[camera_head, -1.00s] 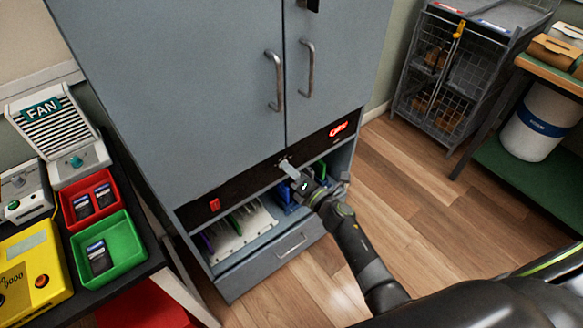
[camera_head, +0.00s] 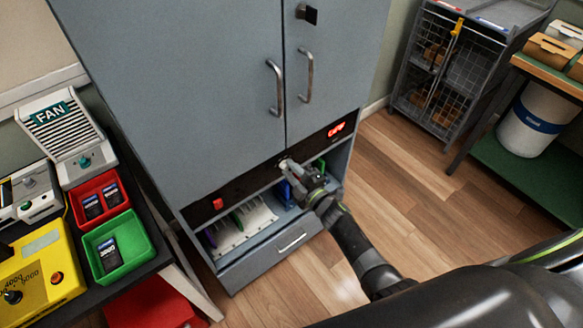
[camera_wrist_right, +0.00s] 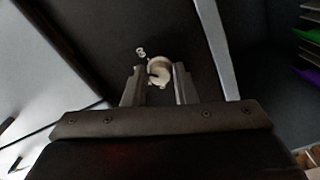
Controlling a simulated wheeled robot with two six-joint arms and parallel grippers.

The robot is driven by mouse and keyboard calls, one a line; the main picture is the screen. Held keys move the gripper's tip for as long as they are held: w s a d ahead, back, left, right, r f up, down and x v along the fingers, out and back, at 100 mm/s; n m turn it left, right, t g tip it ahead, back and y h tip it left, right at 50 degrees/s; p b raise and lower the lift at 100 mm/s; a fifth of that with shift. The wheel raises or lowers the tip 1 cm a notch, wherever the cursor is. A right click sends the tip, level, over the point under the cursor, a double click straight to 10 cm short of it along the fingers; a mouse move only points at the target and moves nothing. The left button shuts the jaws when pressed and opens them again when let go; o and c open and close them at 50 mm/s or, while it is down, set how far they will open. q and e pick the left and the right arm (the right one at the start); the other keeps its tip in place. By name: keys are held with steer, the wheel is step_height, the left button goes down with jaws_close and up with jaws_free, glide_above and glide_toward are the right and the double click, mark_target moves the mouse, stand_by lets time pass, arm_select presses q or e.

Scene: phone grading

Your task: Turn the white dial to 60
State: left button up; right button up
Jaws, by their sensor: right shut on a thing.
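The white dial (camera_wrist_right: 159,72) is a round knob with a dark pointer mark, on the cabinet's black panel. A pale printed mark shows just above and left of it in the right wrist view; I cannot read it surely. My right gripper (camera_wrist_right: 159,86) has one finger on each side of the dial and is shut on it. In the head view the right gripper (camera_head: 296,170) reaches the panel and hides most of the dial. My left gripper is not in view.
The grey cabinet (camera_head: 190,90) has two closed doors with handles. Below is an open shelf with coloured slats. A table with a fan unit (camera_head: 62,135) and red and green trays stands left.

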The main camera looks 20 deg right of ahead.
steer(key=shift+f+m+p, duration=0.1)
steer(key=shift+m+p, duration=0.65)
steer(key=shift+m, duration=1.55)
steer(key=o, duration=1)
steer(key=v, duration=1.7)
steer(key=shift+s, duration=0.2)
steer(key=shift+d, duration=0.1)
